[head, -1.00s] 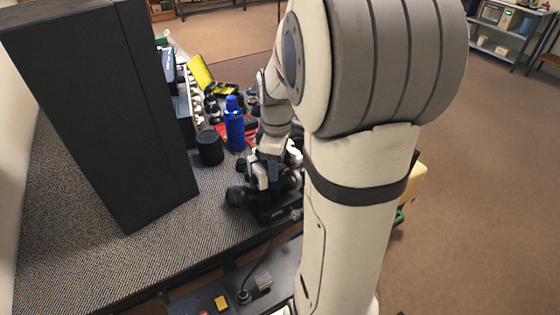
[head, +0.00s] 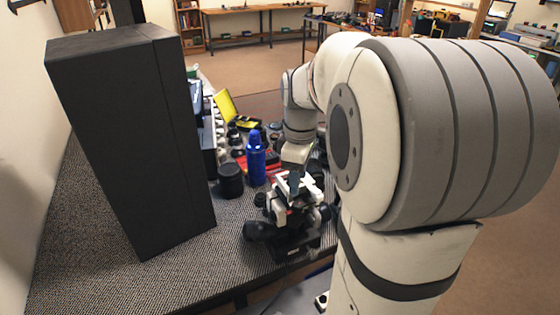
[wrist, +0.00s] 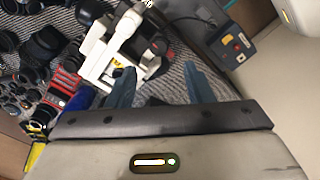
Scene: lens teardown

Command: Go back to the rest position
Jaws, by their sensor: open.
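My gripper (head: 295,183) is open, above and close to a white clamp-like fixture (head: 283,208) on the bench. In the wrist view, the two blue-grey fingers of my gripper (wrist: 163,75) stand apart with nothing held between them. The white fixture (wrist: 112,50) lies beyond the left finger there, with a dark round part in it. I cannot tell whether that part is a lens. The fixture has a black base (head: 290,250) at the bench's front edge. My arm's large upper link hides the bench's right side in the head view.
A tall black box (head: 130,140) stands on the left of the patterned bench (head: 110,275). A blue bottle (head: 256,160), a black cylinder (head: 231,181) and a yellow open case (head: 226,105) stand behind the fixture. A control box with buttons (wrist: 232,42) shows in the wrist view.

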